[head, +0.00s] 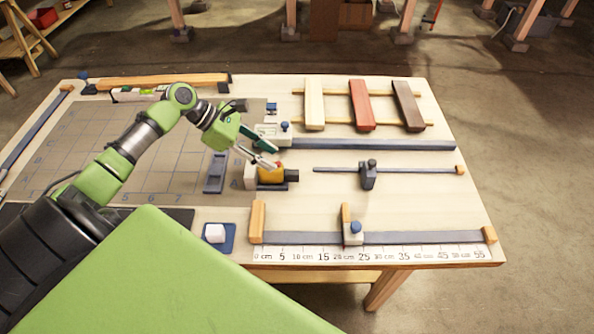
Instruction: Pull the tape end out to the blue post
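A small yellow case (270,175), which looks like the tape measure, sits near the middle of the table in a pale holder, with a dark block at its right side. I cannot make out the tape end. My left gripper (274,156) is just above the yellow case with its two fingers apart and nothing seen between them. Whether a fingertip touches the case is unclear. A dark blue-grey upright piece (368,176) stands to the right on a thin rail; I cannot tell whether it is the blue post. My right gripper is not in view.
A long grey lath (370,145) lies behind the thin rail. Wooden, red and brown boards (361,105) rest at the back. A blue-knobbed clamp (354,233) stands by the front scale. A white block (215,232) sits front left.

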